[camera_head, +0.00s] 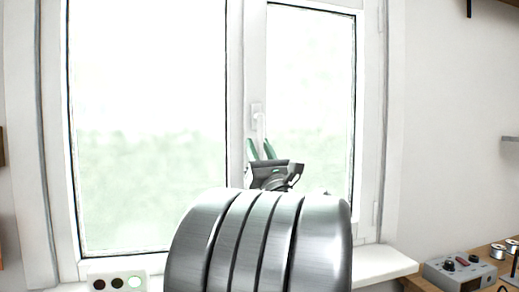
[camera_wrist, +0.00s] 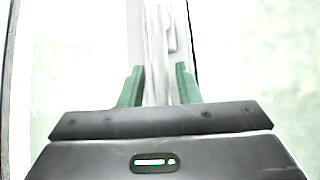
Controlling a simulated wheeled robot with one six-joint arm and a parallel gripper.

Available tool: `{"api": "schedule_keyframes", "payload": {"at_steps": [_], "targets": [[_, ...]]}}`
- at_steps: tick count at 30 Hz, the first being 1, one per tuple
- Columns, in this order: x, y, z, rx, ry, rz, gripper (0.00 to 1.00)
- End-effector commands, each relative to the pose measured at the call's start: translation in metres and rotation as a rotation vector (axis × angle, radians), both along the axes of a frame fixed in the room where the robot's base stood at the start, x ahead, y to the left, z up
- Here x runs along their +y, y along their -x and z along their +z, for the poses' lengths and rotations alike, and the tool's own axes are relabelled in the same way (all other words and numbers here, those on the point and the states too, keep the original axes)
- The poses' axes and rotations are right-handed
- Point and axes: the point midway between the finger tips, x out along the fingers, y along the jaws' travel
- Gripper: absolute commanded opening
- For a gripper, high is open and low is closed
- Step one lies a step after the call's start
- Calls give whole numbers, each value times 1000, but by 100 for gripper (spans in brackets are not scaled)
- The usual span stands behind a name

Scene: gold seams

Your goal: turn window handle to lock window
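The white window handle (camera_head: 257,114) is on the upright frame between the two panes of the window (camera_head: 247,60). Its lever hangs downward from its base. My gripper (camera_head: 260,142) is in front of the lower part of the lever, with its green fingers pointing up toward it. In the wrist view, my gripper (camera_wrist: 160,67) is open, with one green finger on each side of the pale handle (camera_wrist: 157,50). I cannot tell whether either finger touches the lever. The lever's lower end is hidden behind the gripper body.
A white sill (camera_head: 385,262) runs below the window. A panel with round coloured spots (camera_head: 118,282) stands at the lower left. A grey box with knobs (camera_head: 460,270) and spools (camera_head: 498,251) sit on a wooden bench at the lower right.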

Motion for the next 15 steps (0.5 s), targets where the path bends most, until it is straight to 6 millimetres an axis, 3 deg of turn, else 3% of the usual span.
{"api": "schedule_keyframes", "payload": {"at_steps": [10, 15], "targets": [[-1, 1, -1, -1, 1, -1, 37], [-8, 13, -15, 0, 0, -4, 37]]}}
